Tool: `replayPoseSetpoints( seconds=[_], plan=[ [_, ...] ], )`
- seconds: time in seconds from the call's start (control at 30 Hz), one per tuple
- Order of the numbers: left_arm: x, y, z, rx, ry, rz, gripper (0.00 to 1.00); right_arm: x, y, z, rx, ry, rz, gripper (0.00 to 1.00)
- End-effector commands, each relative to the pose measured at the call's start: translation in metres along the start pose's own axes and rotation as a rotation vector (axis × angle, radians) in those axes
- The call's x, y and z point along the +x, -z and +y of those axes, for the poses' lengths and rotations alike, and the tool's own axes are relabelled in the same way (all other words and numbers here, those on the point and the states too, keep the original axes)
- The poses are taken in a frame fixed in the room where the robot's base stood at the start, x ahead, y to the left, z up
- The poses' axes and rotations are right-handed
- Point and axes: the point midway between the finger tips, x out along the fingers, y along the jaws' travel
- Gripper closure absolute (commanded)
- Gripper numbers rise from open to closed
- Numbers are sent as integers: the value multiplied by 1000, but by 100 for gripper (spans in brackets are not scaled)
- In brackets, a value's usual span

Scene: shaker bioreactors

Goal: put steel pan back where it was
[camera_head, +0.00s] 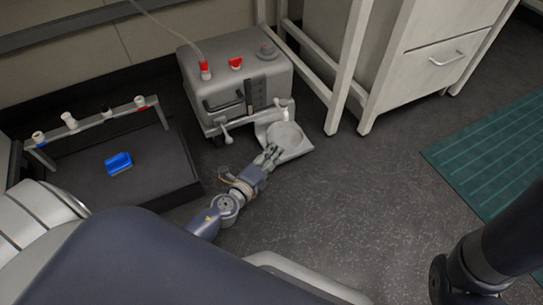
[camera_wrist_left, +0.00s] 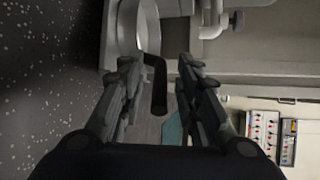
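The steel pan (camera_head: 284,134) is a round, shallow pan on a light grey square platform (camera_head: 298,152) at the front of the grey machine. In the left wrist view the pan (camera_wrist_left: 148,28) is at the top, with its black handle (camera_wrist_left: 156,88) reaching down between my fingers. My left gripper (camera_head: 270,154) is at the pan's near side, and in the left wrist view its two fingers (camera_wrist_left: 158,72) are apart, with gaps beside the handle. I cannot tell whether either finger touches it. My right gripper is out of view.
The grey machine (camera_head: 236,80) with red caps stands behind the pan. A white cabinet frame (camera_head: 350,75) is close on the right. A dark low tray (camera_head: 160,175) with a blue block (camera_head: 119,163) is at left. Open floor lies right of the pan, before a green mat (camera_head: 500,150).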

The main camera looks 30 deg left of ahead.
Motion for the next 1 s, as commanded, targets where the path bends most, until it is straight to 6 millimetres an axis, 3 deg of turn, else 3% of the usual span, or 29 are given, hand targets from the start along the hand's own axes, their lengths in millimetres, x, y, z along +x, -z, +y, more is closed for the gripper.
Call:
replayPoseSetpoints(
  seconds=[0.27, 0.7, 1.0],
  plan=[
    [-8, 0, -1, 1, -2, 1, 69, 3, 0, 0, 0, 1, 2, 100],
    [-83, 0, 1, 2, -3, 0, 69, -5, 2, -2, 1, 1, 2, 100],
    [-116, 0, -1, 1, -1, 0, 69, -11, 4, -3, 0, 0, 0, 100]
  ],
)
